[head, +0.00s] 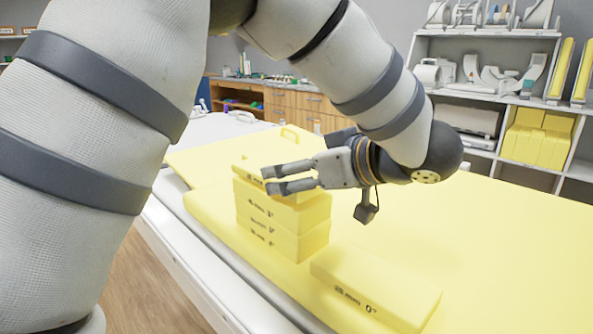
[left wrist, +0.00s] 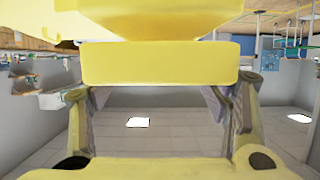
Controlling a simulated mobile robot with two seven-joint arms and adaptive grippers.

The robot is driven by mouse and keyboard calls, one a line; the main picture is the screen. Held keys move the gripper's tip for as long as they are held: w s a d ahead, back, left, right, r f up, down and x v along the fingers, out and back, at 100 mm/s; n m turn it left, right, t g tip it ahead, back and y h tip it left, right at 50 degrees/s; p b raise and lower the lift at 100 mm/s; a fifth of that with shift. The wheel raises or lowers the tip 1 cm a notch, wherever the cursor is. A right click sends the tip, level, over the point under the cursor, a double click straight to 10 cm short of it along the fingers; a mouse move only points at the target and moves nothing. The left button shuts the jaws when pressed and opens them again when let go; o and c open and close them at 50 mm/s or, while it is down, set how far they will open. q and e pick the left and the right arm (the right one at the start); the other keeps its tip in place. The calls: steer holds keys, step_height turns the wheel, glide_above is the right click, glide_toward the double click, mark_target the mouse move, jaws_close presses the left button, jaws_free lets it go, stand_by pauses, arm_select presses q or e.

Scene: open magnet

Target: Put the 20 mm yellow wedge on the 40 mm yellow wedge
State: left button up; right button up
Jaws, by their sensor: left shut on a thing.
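My left gripper (head: 290,178) reaches in from the right over a stack of yellow blocks on the yellow mat. It is shut on a yellow wedge (head: 243,169), the topmost piece, which is partly hidden behind the fingers. The left wrist view shows a yellow block (left wrist: 160,63) between the finger ends. Below the held piece are several stacked yellow blocks (head: 283,218) with small black labels. I cannot tell whether the held piece touches the stack. Another labelled yellow block (head: 375,287) lies flat on the mat, right of the stack. The sizes are too small to read surely. My right gripper is out of view.
The yellow mat (head: 490,235) covers a white table (head: 185,240) and is clear to the right. A yellow piece with a handle (head: 290,138) lies behind the stack. Shelves (head: 485,45) with coils and more yellow blocks (head: 540,135) stand at the back right.

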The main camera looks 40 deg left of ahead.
arm_select(q)
steer(key=shift+f, duration=0.4)
steer(key=o, duration=0.8)
steer(key=shift+r, duration=0.55)
steer(key=v, duration=1.2)
